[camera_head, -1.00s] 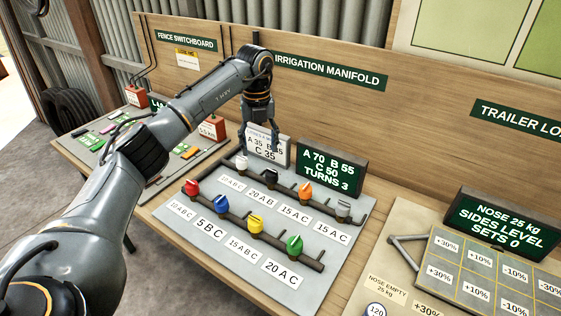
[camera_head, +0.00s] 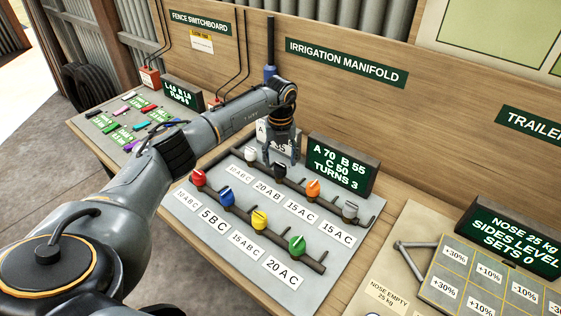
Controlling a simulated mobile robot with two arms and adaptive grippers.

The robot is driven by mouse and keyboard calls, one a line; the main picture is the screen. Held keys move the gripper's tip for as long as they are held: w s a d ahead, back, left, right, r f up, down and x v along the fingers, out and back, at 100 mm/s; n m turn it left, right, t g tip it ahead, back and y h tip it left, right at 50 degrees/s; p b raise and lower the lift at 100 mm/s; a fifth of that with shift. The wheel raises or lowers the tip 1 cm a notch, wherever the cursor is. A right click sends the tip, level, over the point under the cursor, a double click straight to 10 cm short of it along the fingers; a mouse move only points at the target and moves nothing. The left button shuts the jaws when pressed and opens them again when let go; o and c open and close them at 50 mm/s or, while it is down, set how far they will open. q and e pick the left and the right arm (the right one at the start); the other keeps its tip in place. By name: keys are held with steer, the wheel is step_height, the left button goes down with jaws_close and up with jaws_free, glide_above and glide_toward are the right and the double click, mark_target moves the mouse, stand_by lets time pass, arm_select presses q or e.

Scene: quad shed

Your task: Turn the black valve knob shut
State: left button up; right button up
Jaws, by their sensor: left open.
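The black valve knob (camera_head: 279,171) stands in the back row of the irrigation manifold, between the white knob (camera_head: 251,154) and the orange knob (camera_head: 313,188). Its label reads 20 A B. My left gripper (camera_head: 281,160) is open and points down, with its fingertips just above the black knob. I cannot tell whether they touch it. The green display (camera_head: 338,166) reads A 70, B 55, C 50, TURNS 3. A white card (camera_head: 262,132) behind the gripper is mostly hidden. My right gripper is not in view.
The front row holds red (camera_head: 198,177), blue (camera_head: 227,195), yellow (camera_head: 259,219) and green (camera_head: 297,245) knobs. A grey knob (camera_head: 350,211) ends the back row. The fence switchboard is on the left, the trailer panel (camera_head: 480,276) on the right.

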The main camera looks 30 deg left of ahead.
mark_target(280, 169)
arm_select(q)
steer(key=shift+s+f, duration=0.1)
steer(key=shift+f, duration=1.15)
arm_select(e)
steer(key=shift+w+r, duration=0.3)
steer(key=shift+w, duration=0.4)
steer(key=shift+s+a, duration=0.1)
arm_select(q)
steer(key=shift+c, duration=0.7)
steer(key=c, duration=1)
steer(key=shift+c, duration=0.2)
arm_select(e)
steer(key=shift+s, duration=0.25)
